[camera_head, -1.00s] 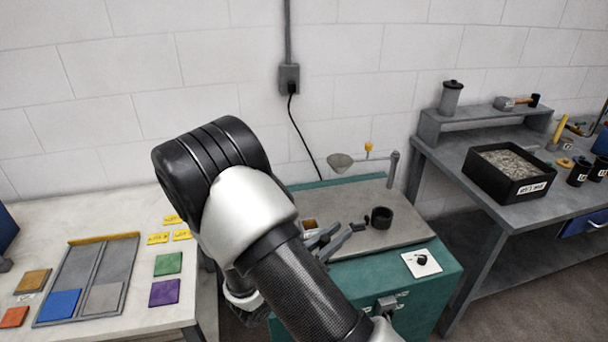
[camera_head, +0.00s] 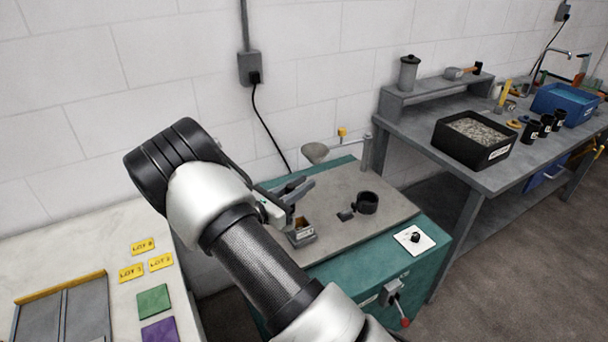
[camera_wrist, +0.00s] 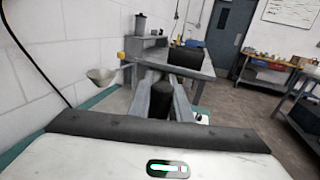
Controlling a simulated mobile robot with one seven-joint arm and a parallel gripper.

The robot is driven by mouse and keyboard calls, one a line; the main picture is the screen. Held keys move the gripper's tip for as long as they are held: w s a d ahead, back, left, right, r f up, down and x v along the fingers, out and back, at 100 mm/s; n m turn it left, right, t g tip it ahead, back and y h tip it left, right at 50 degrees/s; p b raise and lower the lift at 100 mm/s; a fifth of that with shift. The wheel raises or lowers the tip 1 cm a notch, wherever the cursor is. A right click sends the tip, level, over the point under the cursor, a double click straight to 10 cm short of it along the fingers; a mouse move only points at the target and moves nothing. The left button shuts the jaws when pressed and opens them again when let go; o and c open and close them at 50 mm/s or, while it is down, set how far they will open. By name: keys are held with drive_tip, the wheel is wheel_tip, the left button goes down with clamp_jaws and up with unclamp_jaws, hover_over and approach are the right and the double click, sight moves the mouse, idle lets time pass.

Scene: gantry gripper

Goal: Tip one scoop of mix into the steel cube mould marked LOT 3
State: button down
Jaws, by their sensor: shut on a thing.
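My gripper (camera_head: 298,190) is over the left part of the grey top of the teal cabinet. It also shows in the wrist view (camera_wrist: 162,98), with a dark cylindrical thing (camera_wrist: 160,103) between its fingers. I cannot tell whether this is a scoop. A small grey open box with a brown inside (camera_head: 302,230) is just below the gripper; it may be the steel mould, but no LOT 3 mark is readable on it. A black round cup (camera_head: 366,203) stands to the right, with a small dark piece (camera_head: 345,215) beside it.
A black tray of grey mix (camera_head: 474,139) sits on the right bench near several black cups. Yellow LOT cards (camera_head: 143,246) lie on the left table. A white card (camera_head: 415,239) lies front right.

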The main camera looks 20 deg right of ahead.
drive_tip(key=w+d+f+m+g+y+p, duration=0.1)
drive_tip(key=w+d+f+y+p, duration=0.1)
drive_tip(key=w+d+f+y, duration=0.1)
drive_tip(key=w+d+f+m+g+y+p, duration=0.1)
drive_tip(key=w+d+f+g+y+p, duration=0.1)
drive_tip(key=d+f, duration=0.3)
drive_tip(key=shift+w+d+f+y, duration=0.4)
drive_tip(key=shift+d+y, duration=0.4)
drive_tip(key=shift+d, duration=0.4)
idle(0.4)
idle(0.4)
drive_tip(key=shift+w+d+f+g+y+p, duration=0.1)
drive_tip(key=shift+d+f+g+y+p, duration=0.15)
drive_tip(key=shift+d+f+y+p, duration=0.4)
drive_tip(key=shift+w+d+f+g+y+p, duration=0.1)
drive_tip(key=shift+d+f+g+y+p, duration=0.2)
drive_tip(key=shift+f+y+p, duration=0.4)
drive_tip(key=shift+f, duration=0.2)
